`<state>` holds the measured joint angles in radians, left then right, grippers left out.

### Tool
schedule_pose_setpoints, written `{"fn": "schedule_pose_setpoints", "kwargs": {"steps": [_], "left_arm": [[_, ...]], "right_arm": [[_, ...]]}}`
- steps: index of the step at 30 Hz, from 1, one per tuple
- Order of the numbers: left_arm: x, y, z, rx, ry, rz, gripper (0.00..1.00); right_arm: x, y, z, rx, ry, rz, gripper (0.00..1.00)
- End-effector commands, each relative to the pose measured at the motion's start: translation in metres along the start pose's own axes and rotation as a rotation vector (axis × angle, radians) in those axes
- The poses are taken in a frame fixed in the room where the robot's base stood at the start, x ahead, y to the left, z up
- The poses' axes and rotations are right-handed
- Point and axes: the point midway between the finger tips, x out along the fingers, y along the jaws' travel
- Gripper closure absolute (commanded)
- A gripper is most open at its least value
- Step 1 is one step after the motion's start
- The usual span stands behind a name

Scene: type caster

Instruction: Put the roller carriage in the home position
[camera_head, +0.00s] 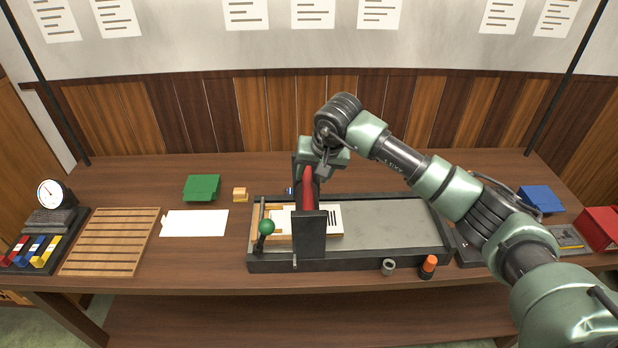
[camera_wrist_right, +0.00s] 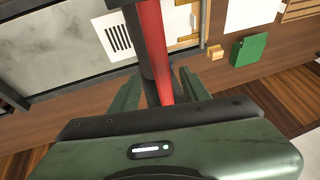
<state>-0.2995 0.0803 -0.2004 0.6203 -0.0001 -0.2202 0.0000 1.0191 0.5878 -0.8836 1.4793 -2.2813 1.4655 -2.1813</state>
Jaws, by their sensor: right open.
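The roller carriage, a red roller (camera_head: 308,188) with a dark upright end block (camera_head: 309,228), spans the left part of the grey press bed (camera_head: 390,224). A white sheet with black stripes (camera_head: 334,219) lies on the bed beneath it, with a wooden frame at its left. My right gripper (camera_head: 309,172) is at the carriage's far end. In the right wrist view my right gripper (camera_wrist_right: 160,88) is open, with one finger on each side of the roller's far end (camera_wrist_right: 157,40). I cannot tell whether the fingers touch it. My left gripper is not in view.
A green-knobbed lever (camera_head: 266,228) stands at the bed's front left. A grey ring (camera_head: 388,267) and an orange-capped bottle (camera_head: 428,266) are by its front right. A white sheet (camera_head: 195,223) and a green box (camera_head: 202,188) lie left. The bed right of the carriage is clear.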

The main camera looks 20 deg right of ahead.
Motion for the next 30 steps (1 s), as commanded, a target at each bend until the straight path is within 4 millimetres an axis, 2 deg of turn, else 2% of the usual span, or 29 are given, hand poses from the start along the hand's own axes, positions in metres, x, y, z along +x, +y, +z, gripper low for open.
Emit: {"fn": "schedule_pose_setpoints", "kwargs": {"steps": [3, 9, 19, 24, 30], "left_arm": [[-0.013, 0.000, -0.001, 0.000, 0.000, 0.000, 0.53], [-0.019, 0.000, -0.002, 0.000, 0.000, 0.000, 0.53], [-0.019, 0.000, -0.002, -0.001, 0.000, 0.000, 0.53], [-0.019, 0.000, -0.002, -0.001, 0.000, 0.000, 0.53], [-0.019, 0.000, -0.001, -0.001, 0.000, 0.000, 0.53]], "right_arm": [[0.017, -0.001, 0.001, 0.002, -0.005, 0.000, 0.53], [0.040, -0.002, 0.000, 0.001, -0.002, -0.002, 0.53], [0.045, -0.001, 0.000, 0.002, 0.000, -0.004, 0.53], [0.045, -0.001, 0.000, 0.002, 0.000, -0.004, 1.00], [0.045, -0.001, 0.000, 0.002, 0.000, -0.004, 1.00]]}}
